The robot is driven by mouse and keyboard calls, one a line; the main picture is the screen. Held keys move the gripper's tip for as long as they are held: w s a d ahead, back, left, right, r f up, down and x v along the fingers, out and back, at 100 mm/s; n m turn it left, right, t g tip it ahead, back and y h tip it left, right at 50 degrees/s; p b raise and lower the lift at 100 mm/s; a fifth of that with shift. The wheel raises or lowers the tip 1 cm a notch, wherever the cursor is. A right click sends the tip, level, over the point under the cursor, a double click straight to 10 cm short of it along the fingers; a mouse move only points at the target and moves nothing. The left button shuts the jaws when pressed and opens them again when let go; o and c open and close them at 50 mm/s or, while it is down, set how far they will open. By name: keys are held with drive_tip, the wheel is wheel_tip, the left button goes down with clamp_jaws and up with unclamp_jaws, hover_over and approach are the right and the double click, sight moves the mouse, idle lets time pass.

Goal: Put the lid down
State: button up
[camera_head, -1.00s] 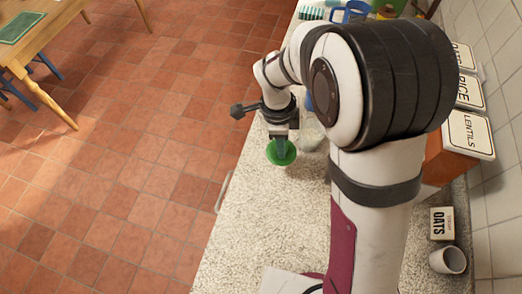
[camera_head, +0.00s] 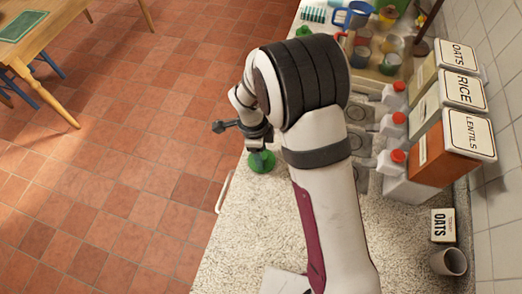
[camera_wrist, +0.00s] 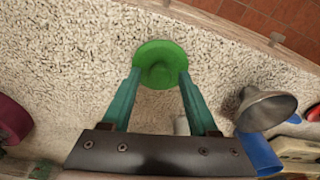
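The green round lid (camera_head: 262,162) is at my gripper (camera_head: 259,148), over the left edge area of the speckled counter. In the wrist view the lid (camera_wrist: 160,62) sits between the tips of the two teal fingers of my gripper (camera_wrist: 160,76), which are shut on it. Its wide round face is seen with a darker hollow or centre. I cannot tell whether the lid touches the counter or hangs above it. My arm hides part of the counter behind the gripper.
Canisters marked oats, rice and lentils (camera_head: 468,137) line the right wall, with red-capped bottles (camera_head: 397,157) before them. A small oats box (camera_head: 442,224) and a grey cup (camera_head: 449,262) stand at the front right. A metal cone-shaped thing (camera_wrist: 265,108) is right of my gripper in the wrist view.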

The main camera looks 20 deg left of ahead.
wheel_tip(320, 180, up, 12)
drive_tip(key=a, duration=0.1)
drive_tip(key=s+d+r+n, duration=0.2)
drive_tip(key=s+d+r, duration=0.1)
drive_tip(key=d+r, duration=0.3)
drive_tip(key=s+d+r+n+y, duration=0.1)
drive_tip(key=s+d+n, duration=0.3)
drive_tip(key=s+d, duration=0.2)
drive_tip(key=s+d+n+y, duration=0.2)
drive_tip(key=s+d+n, duration=0.2)
drive_tip(key=s, duration=0.7)
drive_tip(key=d, duration=0.2)
drive_tip(key=shift+d+r, duration=0.35)
drive_tip(key=shift+d, duration=0.05)
